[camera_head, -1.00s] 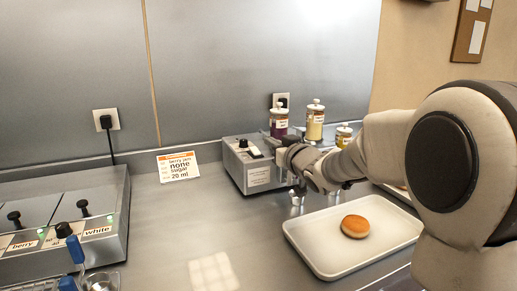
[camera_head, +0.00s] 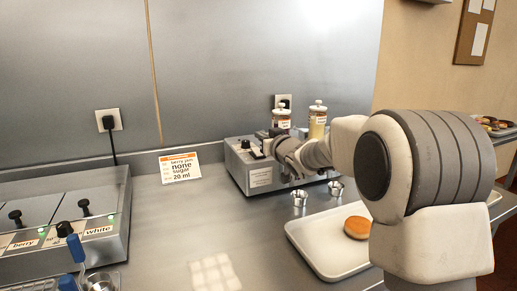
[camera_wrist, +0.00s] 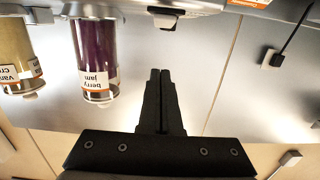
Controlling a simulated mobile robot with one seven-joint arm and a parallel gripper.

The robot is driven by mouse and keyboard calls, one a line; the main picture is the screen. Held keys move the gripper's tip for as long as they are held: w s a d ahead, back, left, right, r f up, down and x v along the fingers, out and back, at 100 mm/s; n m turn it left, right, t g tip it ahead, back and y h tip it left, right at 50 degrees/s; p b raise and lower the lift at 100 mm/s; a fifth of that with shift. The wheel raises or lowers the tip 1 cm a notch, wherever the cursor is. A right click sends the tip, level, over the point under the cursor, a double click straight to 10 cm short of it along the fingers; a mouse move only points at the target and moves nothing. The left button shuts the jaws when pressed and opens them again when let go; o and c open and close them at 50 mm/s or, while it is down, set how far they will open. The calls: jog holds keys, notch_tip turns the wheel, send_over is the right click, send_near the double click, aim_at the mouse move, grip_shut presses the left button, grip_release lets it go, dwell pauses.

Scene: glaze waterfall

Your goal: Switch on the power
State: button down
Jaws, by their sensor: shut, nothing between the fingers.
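A silver machine (camera_head: 262,178) stands against the back wall in the head view, with a black knob (camera_head: 244,144) and a small dark control (camera_head: 257,153) on its top left. I cannot tell whether that control is on or off. My gripper (camera_head: 272,147) is over the machine's top, just right of these controls, and partly hidden by its own wrist. In the wrist view my gripper (camera_wrist: 160,73) is shut and empty, its tips pointing toward the machine's edge. A small dark part (camera_wrist: 165,20) of the machine lies beyond the tips, apart from them.
A berry jam jar (camera_wrist: 95,55) and a cream jar (camera_head: 317,122) stand at the machine. Two small metal cups (camera_head: 299,198) are in front. A white tray (camera_head: 312,250) with a bun (camera_head: 357,228) is front right. A label card (camera_head: 180,167) stands left. The counter between is clear.

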aim_at(257, 152)
jog(key=w+f, duration=0.1)
jog(key=w+a+f+b, duration=0.1)
jog(key=shift+f, duration=0.4)
jog(key=shift+w+f+b, duration=0.2)
jog(key=shift+f+b, duration=0.15)
jog(key=shift+f, duration=0.3)
jog(key=shift+r+g+p, duration=0.25)
jog(key=shift+g+p, duration=0.05)
jog(key=shift+p, duration=1)
jog(key=p, duration=0.4)
jog(key=shift+w+f+g+h, duration=0.2)
jog(key=shift+g+h, duration=0.2)
jog(key=shift+f, duration=0.35)
jog(key=shift+a+r, duration=0.15)
jog(key=shift+r, duration=0.4)
notch_tip(257, 152, up, 4)
jog(key=p, duration=0.2)
jog(key=shift+w+f+p, duration=0.1)
jog(key=shift+f+p, duration=0.05)
jog(key=shift+p, duration=0.15)
jog(key=r+v, duration=0.1)
jog(key=v, duration=0.8)
jog(key=shift+r+p, duration=0.2)
jog(key=shift+p, duration=0.15)
